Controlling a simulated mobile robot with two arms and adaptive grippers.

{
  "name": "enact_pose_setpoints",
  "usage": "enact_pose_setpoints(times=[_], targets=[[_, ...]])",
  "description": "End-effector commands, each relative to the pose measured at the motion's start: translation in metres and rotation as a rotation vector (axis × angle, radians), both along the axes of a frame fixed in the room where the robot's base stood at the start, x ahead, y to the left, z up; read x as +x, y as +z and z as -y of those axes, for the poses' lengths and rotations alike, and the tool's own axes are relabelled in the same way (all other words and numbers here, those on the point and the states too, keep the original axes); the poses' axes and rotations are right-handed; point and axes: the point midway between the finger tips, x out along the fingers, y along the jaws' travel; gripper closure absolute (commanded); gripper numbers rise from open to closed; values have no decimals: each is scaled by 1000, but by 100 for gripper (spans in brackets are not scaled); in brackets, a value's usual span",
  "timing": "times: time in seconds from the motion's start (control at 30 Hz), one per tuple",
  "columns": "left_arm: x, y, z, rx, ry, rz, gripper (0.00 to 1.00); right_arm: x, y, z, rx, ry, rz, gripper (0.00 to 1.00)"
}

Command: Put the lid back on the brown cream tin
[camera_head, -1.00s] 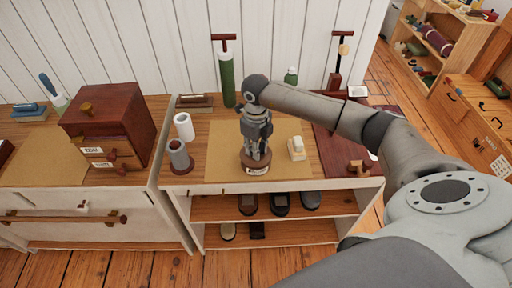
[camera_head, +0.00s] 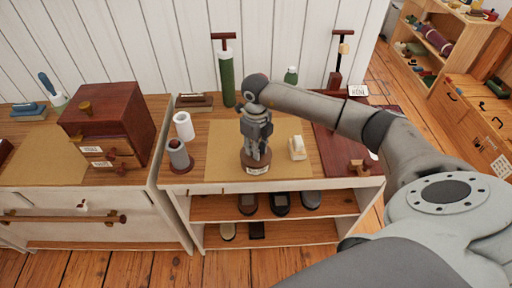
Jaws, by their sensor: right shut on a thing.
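The brown cream tin (camera_head: 257,170) is a low, round tin with a pale label on its front. It stands on the tan mat near the front edge of the shelf-top. My right gripper (camera_head: 257,157) points straight down over the tin, with its fingertips right at the top of it. It is shut on what seems to be the tin's lid, which the fingers largely hide. I cannot tell whether the lid is seated. My left gripper is not in view.
A small white-and-tan block (camera_head: 297,148) stands right of the tin. A grey-and-brown cylinder (camera_head: 179,157) and a white roll (camera_head: 184,126) stand to the left. A dark red drawer box (camera_head: 108,125) is further left. Bare tan mat (camera_head: 225,135) surrounds the gripper.

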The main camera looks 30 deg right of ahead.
Motion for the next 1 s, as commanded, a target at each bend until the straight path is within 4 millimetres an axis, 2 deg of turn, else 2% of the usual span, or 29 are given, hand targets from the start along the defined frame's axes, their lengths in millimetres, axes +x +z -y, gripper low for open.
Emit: enact_pose_setpoints(times=[0.4,0.43,0.6,0.83,1.0], targets=[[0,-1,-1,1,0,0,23,0,0,0,0,0,0,100],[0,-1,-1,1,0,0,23,0,0,0,0,0,0,77],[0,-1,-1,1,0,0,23,0,0,0,0,0,0,55],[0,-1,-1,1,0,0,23,0,0,0,0,0,0,55],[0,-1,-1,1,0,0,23,0,0,0,0,0,0,34]])
